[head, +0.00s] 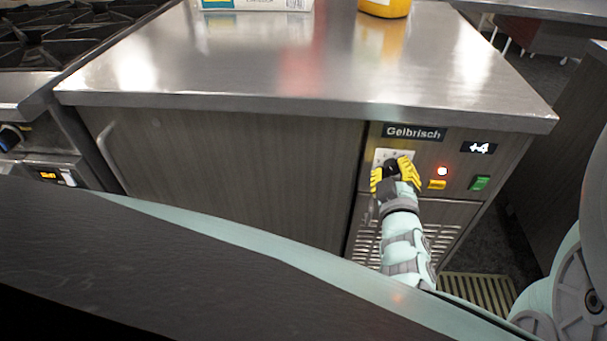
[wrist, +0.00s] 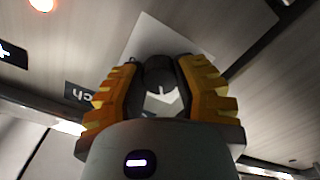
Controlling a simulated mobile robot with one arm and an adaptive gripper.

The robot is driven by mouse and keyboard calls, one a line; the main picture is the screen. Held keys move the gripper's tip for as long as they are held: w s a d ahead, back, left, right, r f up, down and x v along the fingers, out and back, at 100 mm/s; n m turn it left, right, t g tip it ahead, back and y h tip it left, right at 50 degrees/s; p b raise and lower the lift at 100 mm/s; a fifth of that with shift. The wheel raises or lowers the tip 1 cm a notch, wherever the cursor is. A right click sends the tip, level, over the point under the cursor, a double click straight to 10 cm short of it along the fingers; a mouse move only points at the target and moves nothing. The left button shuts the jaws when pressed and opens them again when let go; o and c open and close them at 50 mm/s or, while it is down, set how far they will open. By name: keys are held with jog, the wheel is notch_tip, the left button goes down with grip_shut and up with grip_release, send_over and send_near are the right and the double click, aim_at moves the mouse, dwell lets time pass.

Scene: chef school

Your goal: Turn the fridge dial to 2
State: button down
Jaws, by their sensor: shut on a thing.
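The fridge (head: 235,180) is a grey wood-front unit under a steel counter, with a control panel at its right end. A dark round dial (wrist: 160,72) sits on a white plate (head: 381,156) below the "Gelbrisch" label (head: 414,132). My gripper (head: 393,166) with yellow fingers is at the dial. In the wrist view my gripper (wrist: 160,78) has one finger on each side of the dial and is shut on it. The head view hides most of the dial behind the fingers, and I cannot read its setting. The display (head: 479,148) reads +4.
A lit red lamp (head: 442,171), a yellow switch (head: 437,184) and a green switch (head: 480,183) sit right of the dial. The steel counter edge (head: 300,108) overhangs above my gripper. A vent grille (head: 367,240) is below. A stove (head: 60,40) stands at the left.

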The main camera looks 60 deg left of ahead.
jog(key=shift+f, duration=0.25)
jog(key=c, duration=1.1)
grip_release()
jog(key=o, duration=0.5)
jog(key=shift+r, duration=0.2)
jog(key=shift+s+d, duration=0.1)
jog(key=v, duration=0.7)
jog(key=shift+d, duration=0.1)
